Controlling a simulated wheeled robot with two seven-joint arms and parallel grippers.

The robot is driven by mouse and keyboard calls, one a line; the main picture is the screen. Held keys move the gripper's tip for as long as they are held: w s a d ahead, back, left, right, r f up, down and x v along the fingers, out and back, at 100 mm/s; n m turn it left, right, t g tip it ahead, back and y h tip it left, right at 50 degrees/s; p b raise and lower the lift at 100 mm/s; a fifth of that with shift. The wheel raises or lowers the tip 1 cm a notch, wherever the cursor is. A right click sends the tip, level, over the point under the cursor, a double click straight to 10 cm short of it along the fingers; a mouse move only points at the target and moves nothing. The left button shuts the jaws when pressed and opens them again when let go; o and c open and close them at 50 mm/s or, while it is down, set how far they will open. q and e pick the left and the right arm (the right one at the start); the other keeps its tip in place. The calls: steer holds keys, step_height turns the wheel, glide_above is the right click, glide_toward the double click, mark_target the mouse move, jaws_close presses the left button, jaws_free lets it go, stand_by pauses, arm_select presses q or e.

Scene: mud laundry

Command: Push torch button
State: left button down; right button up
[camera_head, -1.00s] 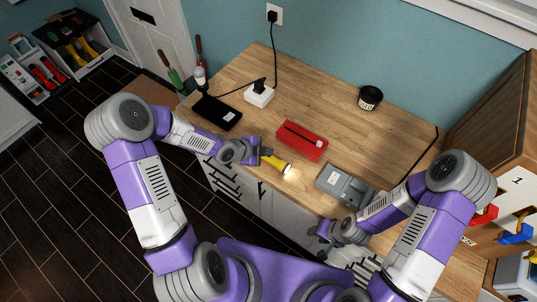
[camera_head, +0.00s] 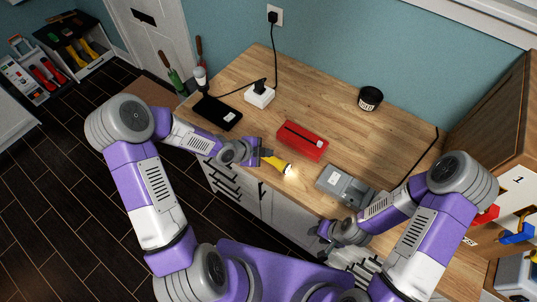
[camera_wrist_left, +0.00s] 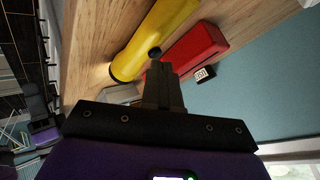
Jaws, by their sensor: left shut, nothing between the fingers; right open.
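The yellow torch (camera_head: 277,163) lies near the front edge of the wooden counter, with a bright glow at its right end. The torch also shows in the left wrist view (camera_wrist_left: 155,38), with a round black button (camera_wrist_left: 155,53) on its side. My left gripper (camera_head: 264,160) is at the torch's left end in the head view. In the left wrist view its shut fingers (camera_wrist_left: 158,70) hold nothing, and their tips are at or very near the button; contact cannot be told. My right gripper (camera_head: 325,235) is open and empty at the counter's front edge, right of the torch.
A red box (camera_head: 302,140) lies just behind the torch, and a grey device (camera_head: 345,184) lies to its right. A black case (camera_head: 218,112), a white power adapter (camera_head: 260,95) and a black jar (camera_head: 369,98) stand further off. The counter's back middle is clear.

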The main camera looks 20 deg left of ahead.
arm_select(q)
steer(key=shift+w+r+p, duration=0.5)
steer(key=shift+w+p, duration=0.1)
arm_select(e)
steer(key=shift+s+d+r, duration=0.1)
steer(key=shift+r, duration=0.05)
arm_select(q)
steer(key=shift+s, duration=0.1)
arm_select(e)
steer(key=shift+r, duration=0.15)
arm_select(q)
step_height(320, 180, up, 6)
steer(key=p, duration=0.5)
arm_select(e)
step_height(320, 180, up, 5)
steer(key=shift+r, duration=0.1)
jaws_close()
stand_by(0.7)
